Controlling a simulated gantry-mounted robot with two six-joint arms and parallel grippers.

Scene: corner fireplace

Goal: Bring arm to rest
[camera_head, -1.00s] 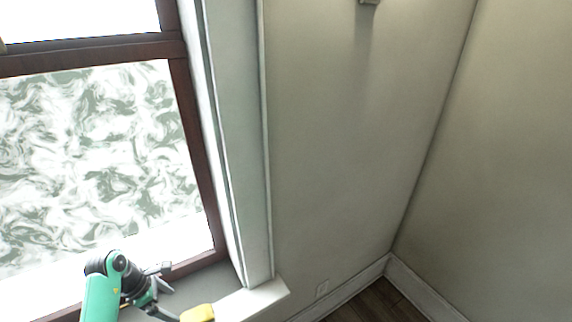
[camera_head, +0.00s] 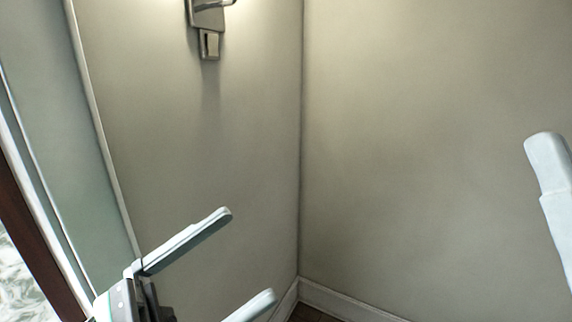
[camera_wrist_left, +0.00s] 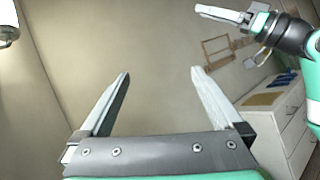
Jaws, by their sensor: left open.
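My left gripper (camera_head: 248,255) is at the lower left-middle of the head view, its two pale fingers spread apart with nothing between them. In the left wrist view its fingers (camera_wrist_left: 162,80) stand open and empty before the bare wall. A single pale finger (camera_head: 553,175) shows at the right edge of the head view, likely of my right gripper. In the left wrist view my right arm comes in at the upper right, with its gripper (camera_wrist_left: 228,14) pointing left; its jaw opening is unclear.
A wall lamp (camera_head: 208,25) is high on the wall (camera_head: 190,130). The window frame (camera_head: 35,245) is at the left edge. In the left wrist view a white drawer cabinet (camera_wrist_left: 290,130) stands at the right, with frames (camera_wrist_left: 217,50) on the wall behind.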

